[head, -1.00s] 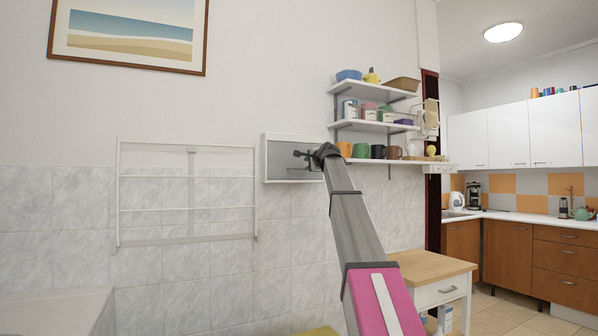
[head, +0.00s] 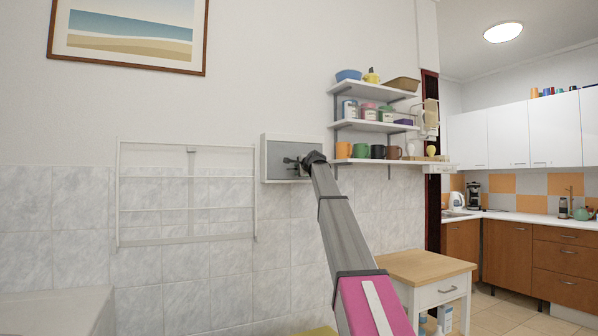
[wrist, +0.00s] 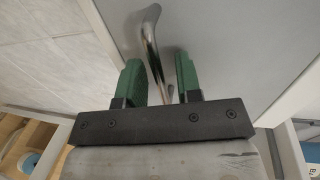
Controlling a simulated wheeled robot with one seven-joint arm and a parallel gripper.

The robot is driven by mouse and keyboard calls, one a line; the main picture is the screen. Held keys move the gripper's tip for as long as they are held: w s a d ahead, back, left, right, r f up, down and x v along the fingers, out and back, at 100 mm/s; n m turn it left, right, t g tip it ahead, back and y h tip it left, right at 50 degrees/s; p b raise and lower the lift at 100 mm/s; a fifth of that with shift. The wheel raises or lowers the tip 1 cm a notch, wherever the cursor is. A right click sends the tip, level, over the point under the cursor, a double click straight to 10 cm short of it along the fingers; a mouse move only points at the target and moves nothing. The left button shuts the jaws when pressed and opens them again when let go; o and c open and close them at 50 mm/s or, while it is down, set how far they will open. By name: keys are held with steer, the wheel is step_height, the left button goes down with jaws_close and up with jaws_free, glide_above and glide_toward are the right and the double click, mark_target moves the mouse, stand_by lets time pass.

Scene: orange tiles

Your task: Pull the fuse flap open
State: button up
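The fuse flap (head: 279,148) is a grey panel in a white-framed box on the wall, left of the shelves. It looks shut. In the wrist view the flap (wrist: 235,35) is a flat grey surface with a curved metal handle (wrist: 149,35) on it. My gripper (head: 293,162) is in front of the flap. In the wrist view its two green fingers (wrist: 159,70) stand apart, one on each side of the handle. The handle runs between them, closer to the left finger, and I cannot tell whether they touch. The wrist hides part of the flap's right side.
A white wall rack (head: 185,208) hangs left of the box. Shelves (head: 372,126) with mugs and jars are close on the right. A small wooden-topped cabinet (head: 430,267) stands below right. The tiled wall under the box is clear.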

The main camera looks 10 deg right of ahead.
jaws_close()
steer(key=s+d+r+g+h, duration=0.2)
steer(key=s+r+g, duration=0.5)
steer(key=r, duration=0.8)
steer(key=shift+s+d, duration=0.6)
steer(key=shift+s, duration=0.75)
